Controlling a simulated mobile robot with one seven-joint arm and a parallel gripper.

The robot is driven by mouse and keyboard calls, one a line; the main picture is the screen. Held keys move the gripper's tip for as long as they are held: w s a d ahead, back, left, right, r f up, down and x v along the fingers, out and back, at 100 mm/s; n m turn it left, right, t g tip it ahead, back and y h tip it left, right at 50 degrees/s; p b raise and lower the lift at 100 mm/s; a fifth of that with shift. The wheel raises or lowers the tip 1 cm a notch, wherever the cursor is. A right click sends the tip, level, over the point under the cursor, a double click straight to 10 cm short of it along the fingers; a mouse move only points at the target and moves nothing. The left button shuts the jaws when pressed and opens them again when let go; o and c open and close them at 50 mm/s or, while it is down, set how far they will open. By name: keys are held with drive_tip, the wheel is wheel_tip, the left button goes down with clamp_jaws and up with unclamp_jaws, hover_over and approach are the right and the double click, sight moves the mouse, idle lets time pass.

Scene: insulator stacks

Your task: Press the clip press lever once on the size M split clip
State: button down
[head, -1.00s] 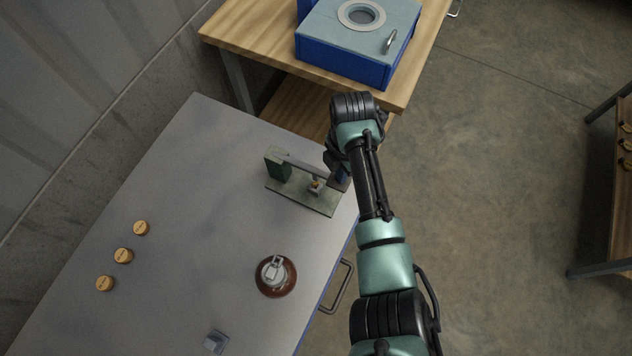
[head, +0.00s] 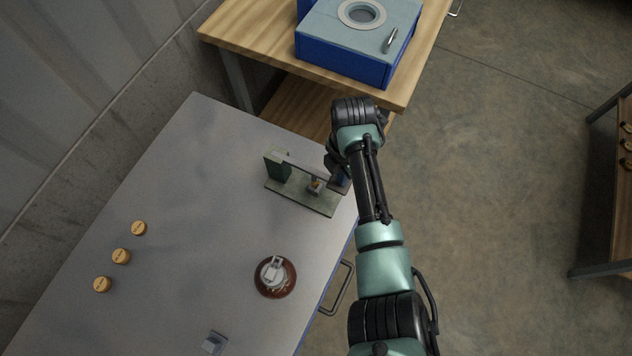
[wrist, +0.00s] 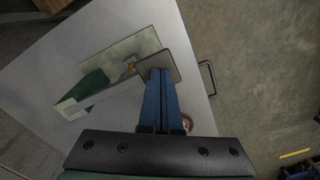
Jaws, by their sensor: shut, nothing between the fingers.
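The clip press is a green base plate (head: 311,203) with a green block (head: 277,165) at its left end and a grey lever (head: 304,168) running right from it. It stands near the table's right edge. A small brass-coloured piece (head: 316,184) sits under the lever; I cannot tell whether it is the size M split clip. In the wrist view, my gripper (wrist: 161,75) has its blue fingers shut and empty, with the tips at the lever's wide end plate (wrist: 160,61). I cannot tell whether they touch it. My wrist hides part of that end in the head view.
A brown insulator (head: 274,277) with a grey metal cap stands on the grey table (head: 200,190), with a small grey block (head: 214,342) nearer. Three yellow discs (head: 121,256) lie at left. A wooden bench (head: 262,40) behind carries a blue box (head: 345,55).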

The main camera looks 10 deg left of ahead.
drive_tip(key=shift+f, duration=0.45)
drive_tip(key=shift+f+b, duration=0.15)
drive_tip(key=shift+b, duration=0.15)
drive_tip(key=shift+d+f+b, duration=0.1)
drive_tip(key=shift+f+b, duration=0.2)
drive_tip(key=shift+f, duration=0.1)
idle(0.4)
wheel_tip(320, 180, up, 12)
drive_tip(key=p, duration=1)
drive_tip(key=shift+f+p, duration=0.25)
drive_tip(key=shift+p, duration=0.15)
idle(0.7)
